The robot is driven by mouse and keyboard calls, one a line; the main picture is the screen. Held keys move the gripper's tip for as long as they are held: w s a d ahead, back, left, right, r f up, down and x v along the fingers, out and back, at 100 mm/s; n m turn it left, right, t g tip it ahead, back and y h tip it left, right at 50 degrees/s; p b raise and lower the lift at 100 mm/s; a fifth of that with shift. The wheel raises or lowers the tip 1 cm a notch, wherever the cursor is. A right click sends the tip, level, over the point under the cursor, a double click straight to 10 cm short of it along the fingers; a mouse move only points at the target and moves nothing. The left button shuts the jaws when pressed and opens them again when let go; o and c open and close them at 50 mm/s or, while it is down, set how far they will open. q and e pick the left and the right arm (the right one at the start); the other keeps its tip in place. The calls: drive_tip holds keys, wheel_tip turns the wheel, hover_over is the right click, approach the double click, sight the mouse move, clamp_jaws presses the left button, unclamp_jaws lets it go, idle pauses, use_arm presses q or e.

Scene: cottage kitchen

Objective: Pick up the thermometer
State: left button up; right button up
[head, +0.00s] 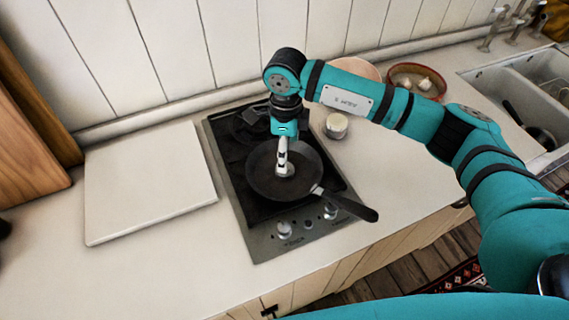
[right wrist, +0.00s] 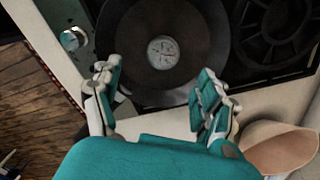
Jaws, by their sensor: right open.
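A dark frying pan (head: 258,178) sits on the black hob, its handle pointing to the lower right. In the right wrist view, a small round pale disc with markings, which looks like the thermometer (right wrist: 163,52), lies in the middle of the pan (right wrist: 205,30). In the head view my right gripper (head: 283,158) points down over the pan and mostly hides the disc. In the right wrist view the right gripper (right wrist: 160,75) is open, its fingers apart with nothing between them. The disc appears beyond the fingertips. My left gripper is not in view.
A white board (head: 150,185) lies left of the hob (head: 275,243). A small pale jar (head: 336,125) stands to its right. A reddish bowl (head: 403,72) with pale items stands at the back, near the sink (head: 490,82). The counter front right of the hob is clear.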

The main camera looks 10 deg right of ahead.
sight(291, 169)
wheel_tip(291, 169, down, 2)
drive_tip(key=shift+f+p, duration=0.15)
drive_tip(key=shift+p, duration=0.2)
drive_tip(key=shift+f+p, duration=0.25)
drive_tip(key=shift+p, duration=0.1)
drive_tip(key=f+p, duration=0.1)
drive_tip(key=f, duration=0.1)
drive_tip(key=f+p, duration=0.1)
drive_tip(key=shift+w+f, duration=0.2)
drive_tip(key=shift+f, duration=0.65)
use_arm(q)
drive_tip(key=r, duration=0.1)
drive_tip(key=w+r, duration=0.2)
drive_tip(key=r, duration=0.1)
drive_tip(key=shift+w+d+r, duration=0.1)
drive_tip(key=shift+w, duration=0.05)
use_arm(e)
drive_tip(key=c, duration=1.4)
drive_tip(key=shift+r, duration=0.1)
